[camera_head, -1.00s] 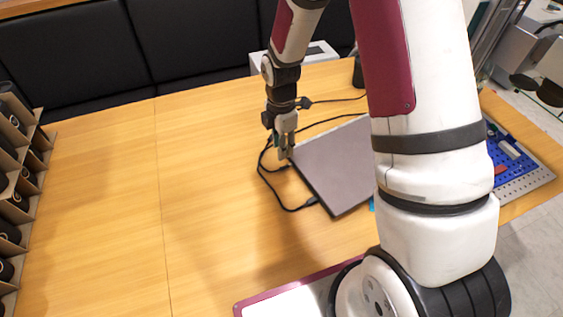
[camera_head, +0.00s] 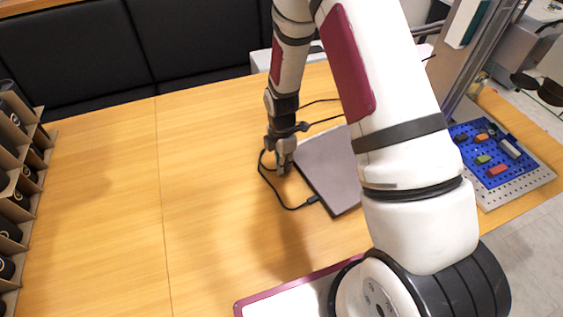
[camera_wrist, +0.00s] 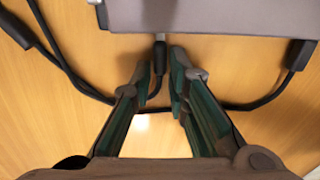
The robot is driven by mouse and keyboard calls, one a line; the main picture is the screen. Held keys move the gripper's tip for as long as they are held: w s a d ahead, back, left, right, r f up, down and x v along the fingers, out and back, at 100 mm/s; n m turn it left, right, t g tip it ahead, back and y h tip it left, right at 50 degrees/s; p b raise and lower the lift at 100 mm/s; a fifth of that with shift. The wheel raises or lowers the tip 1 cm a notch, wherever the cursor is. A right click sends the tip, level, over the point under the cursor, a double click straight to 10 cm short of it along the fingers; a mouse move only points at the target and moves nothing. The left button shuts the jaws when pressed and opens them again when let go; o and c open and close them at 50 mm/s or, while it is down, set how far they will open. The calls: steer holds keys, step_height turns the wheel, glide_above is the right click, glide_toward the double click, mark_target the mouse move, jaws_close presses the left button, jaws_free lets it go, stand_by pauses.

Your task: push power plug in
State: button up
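A flat grey laptop-like device (camera_head: 328,165) lies on the wooden table; its near side also shows in the wrist view (camera_wrist: 215,18). A small black power plug (camera_wrist: 160,58) on a cable points at the device's edge, its light tip at or very close to that edge. How deep it sits cannot be told. My gripper (camera_head: 283,170) reaches down beside the device. In the wrist view its fingertips (camera_wrist: 161,68) stand slightly apart, one on either side of the plug, with narrow gaps; contact is not clear. In the head view the gripper hides the plug.
Another black connector (camera_wrist: 297,56) meets the device's right corner in the wrist view. A dark cable end (camera_wrist: 18,32) lies at left. Black cables loop on the table. A blue pegboard (camera_head: 485,150) with coloured blocks stands at right, a rack (camera_head: 25,180) at left. The table's left half is clear.

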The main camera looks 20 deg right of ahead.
jaws_close()
steer(key=shift+w+d, duration=0.15)
steer(key=shift+d, duration=0.45)
steer(key=o, duration=0.6)
jaws_free()
steer(key=shift+d, duration=0.1)
steer(key=shift+o, duration=0.2)
step_height(320, 180, up, 12)
steer(key=shift+r, duration=0.1)
